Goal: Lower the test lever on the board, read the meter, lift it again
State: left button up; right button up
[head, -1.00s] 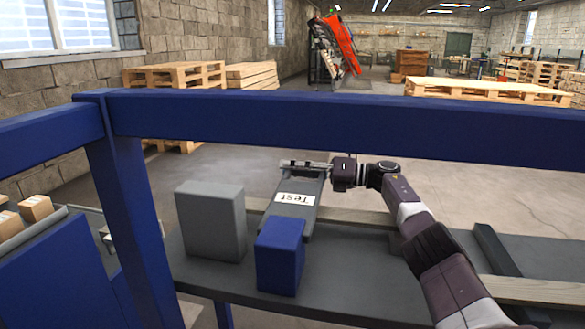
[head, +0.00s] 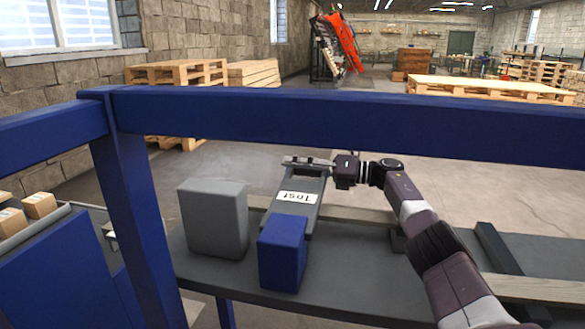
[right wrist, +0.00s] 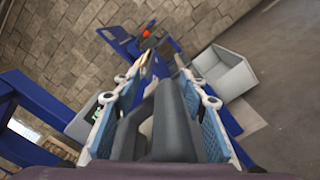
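The test board, a grey plate with a white "Test" label (head: 297,197), lies beyond the blue box in the head view. My right gripper (head: 308,162) is at its far end, reaching in from the right. In the right wrist view its two blue-padded fingers (right wrist: 162,75) stand apart, with a grey bar-like part (right wrist: 172,125) between them, probably the lever. A gap shows on its left; contact on the right cannot be made out. No meter reading is legible; a small green display (right wrist: 106,98) shows partly behind the left finger. My left gripper is out of view.
A grey box (head: 213,220) and a blue box (head: 282,252) stand on the grey bench (head: 345,285), left of my right arm. A blue gantry beam (head: 340,120) crosses in front, with a post at left. Pallets (head: 485,90) stand behind on open floor.

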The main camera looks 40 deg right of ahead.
jog(key=v, duration=1.1)
jog(key=shift+s+d, duration=0.3)
